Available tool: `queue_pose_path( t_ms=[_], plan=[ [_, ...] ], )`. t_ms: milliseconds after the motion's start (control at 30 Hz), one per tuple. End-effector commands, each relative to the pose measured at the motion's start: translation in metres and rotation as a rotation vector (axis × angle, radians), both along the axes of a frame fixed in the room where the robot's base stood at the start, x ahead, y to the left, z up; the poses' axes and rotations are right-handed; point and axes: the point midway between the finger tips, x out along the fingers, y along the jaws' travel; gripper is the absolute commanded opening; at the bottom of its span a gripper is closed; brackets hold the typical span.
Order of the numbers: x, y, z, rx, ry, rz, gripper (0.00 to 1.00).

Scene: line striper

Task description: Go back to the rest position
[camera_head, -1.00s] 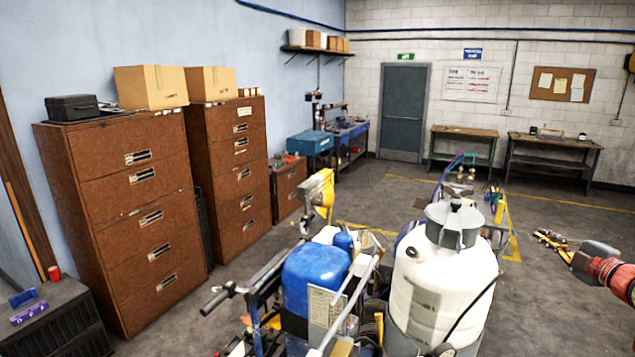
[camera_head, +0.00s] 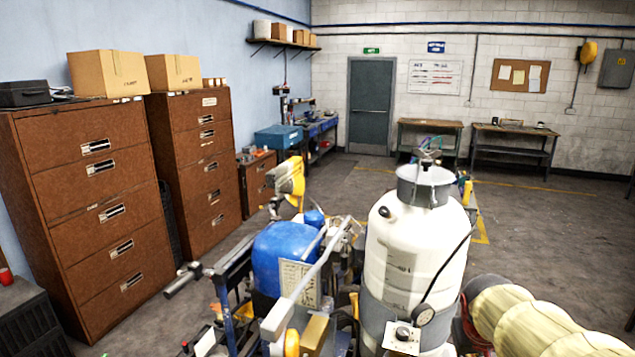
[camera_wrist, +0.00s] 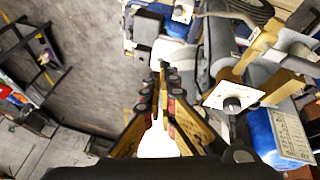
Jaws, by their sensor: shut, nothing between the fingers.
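My gripper (camera_wrist: 160,75) shows in the wrist view with its black and yellow fingers drawn together, empty. Parts of the line striper show beyond and to the right of the fingers; I cannot tell the distance between them. In the head view the line striper has a white tank (camera_head: 415,245) with a grey lid and a blue tank (camera_head: 284,258) to its left. A pale, ribbed part of my arm fills the bottom right corner of the head view. My gripper is out of sight in that view.
Brown filing cabinets (camera_head: 95,200) line the left wall, with cardboard boxes (camera_head: 107,73) on top. A grey door (camera_head: 370,105) and workbenches (camera_head: 512,145) stand at the back. Grey floor (camera_head: 560,230) is clear to the right of the striper.

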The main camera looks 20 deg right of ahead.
Motion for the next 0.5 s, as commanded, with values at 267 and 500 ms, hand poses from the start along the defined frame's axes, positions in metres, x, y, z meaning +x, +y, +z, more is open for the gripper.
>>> queue_pose_path(
  t_ms=[267,500],
  plan=[
    [-0.059,0.172,-0.077,0.215,0.014,0.141,0.0],
    [-0.074,0.245,-0.096,0.209,-0.105,0.366,0.0]
  ],
)
